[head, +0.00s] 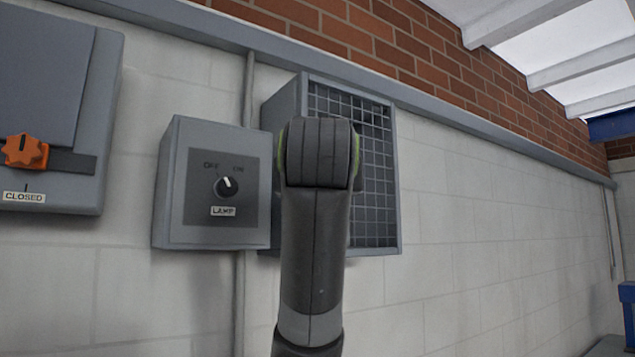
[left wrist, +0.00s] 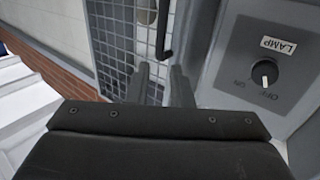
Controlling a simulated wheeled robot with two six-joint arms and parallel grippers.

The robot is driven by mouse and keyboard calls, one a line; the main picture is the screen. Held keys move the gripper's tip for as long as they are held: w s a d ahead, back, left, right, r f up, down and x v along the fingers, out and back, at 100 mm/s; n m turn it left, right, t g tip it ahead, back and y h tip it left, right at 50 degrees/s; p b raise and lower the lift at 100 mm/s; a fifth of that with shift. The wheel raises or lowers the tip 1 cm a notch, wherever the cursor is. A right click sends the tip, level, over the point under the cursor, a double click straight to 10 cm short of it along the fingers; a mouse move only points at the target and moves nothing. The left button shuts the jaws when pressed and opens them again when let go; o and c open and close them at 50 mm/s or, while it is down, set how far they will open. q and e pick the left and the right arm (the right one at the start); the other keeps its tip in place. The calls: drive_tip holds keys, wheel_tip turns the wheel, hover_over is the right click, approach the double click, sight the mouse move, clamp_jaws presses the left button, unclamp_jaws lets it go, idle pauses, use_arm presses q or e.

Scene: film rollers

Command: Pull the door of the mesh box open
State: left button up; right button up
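The mesh box (head: 378,180) is a grey wall box with a wire-mesh door, in the middle of the head view. Its door looks shut, but my arm covers much of it. In the left wrist view the mesh door (left wrist: 112,45) fills the upper left, with a black bar handle (left wrist: 163,32) near its edge. My left gripper (left wrist: 163,72) is open, its two fingers apart, with the tips just short of the handle's end in the picture. I cannot tell whether they touch it. In the head view my arm hides this gripper. My right gripper is in neither view.
A grey lamp switch box (head: 213,222) is mounted just left of the mesh box and shows close beside my fingers in the left wrist view (left wrist: 262,48). Further left is a grey cabinet (head: 50,75) with an orange knob (head: 24,151).

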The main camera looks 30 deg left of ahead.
use_arm(q)
drive_tip(key=p+x, duration=0.7)
drive_tip(key=x, duration=0.5)
drive_tip(key=shift+a, duration=0.1)
drive_tip(key=shift+w, duration=0.15)
drive_tip(key=shift+a, duration=0.1)
clamp_jaws()
